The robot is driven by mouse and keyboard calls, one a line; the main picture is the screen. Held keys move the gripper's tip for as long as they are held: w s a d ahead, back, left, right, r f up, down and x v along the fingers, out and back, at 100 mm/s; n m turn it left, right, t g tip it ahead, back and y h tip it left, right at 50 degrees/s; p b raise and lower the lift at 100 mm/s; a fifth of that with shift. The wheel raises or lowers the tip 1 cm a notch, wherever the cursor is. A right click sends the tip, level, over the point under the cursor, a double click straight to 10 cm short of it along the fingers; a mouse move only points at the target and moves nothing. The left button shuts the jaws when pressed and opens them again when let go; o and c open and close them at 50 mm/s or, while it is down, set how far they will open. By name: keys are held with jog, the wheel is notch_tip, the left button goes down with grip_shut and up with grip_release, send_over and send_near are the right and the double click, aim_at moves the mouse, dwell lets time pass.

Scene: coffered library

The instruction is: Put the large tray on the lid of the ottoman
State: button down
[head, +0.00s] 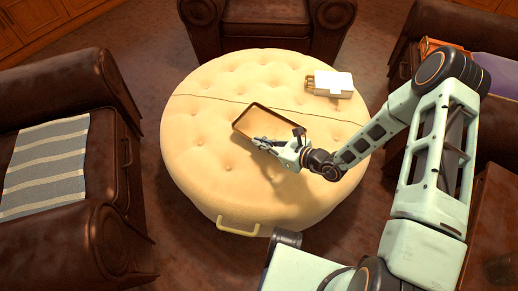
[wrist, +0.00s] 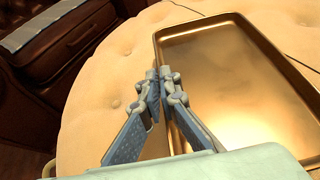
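The large tray (head: 293,116) is a bronze rectangle with a raised rim. It lies level over the tufted cream top of the round ottoman (head: 205,165), near its middle; I cannot tell whether it touches the cushion. A seam crosses the ottoman's top, and the tray's far edge is close to it. The front part with the tan handle (head: 238,229) looks like the lid. My gripper (head: 263,144) is at the tray's near left rim. In the wrist view my gripper (wrist: 162,78) has its fingers closed on either side of the rim of the tray (wrist: 225,75).
A small white box with yellowish contents (head: 330,83) sits on the ottoman's far right, beyond the seam. Brown leather armchairs surround the ottoman; the left one (head: 115,150) carries a striped blanket (head: 45,165). The ottoman's left and front surface is bare.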

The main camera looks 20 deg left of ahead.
aim_at(259, 152)
jog(key=shift+w+a+f+b, duration=0.1)
jog(key=shift+f+b, duration=0.15)
jog(key=shift+f, duration=0.4)
jog(key=shift+w+a+f+b, duration=0.1)
jog(key=shift+a+f+b, duration=0.1)
jog(key=shift+f, duration=0.5)
jog(key=shift+w+a+f+b, duration=0.1)
jog(key=shift+f+b, duration=0.15)
jog(key=shift+f, duration=0.4)
jog(key=shift+f, duration=0.2)
jog(key=c, duration=2.2)
grip_release()
jog(key=shift+o, duration=0.2)
jog(key=shift+r, duration=0.2)
jog(key=shift+d+r, duration=0.15)
jog(key=shift+d, duration=0.15)
jog(key=p+v, duration=0.3)
jog(key=v, duration=0.7)
jog(key=shift+s+d, duration=0.15)
jog(key=shift+d, duration=0.15)
jog(key=shift+s+d+r, duration=0.15)
jog(key=shift+d, duration=0.3)
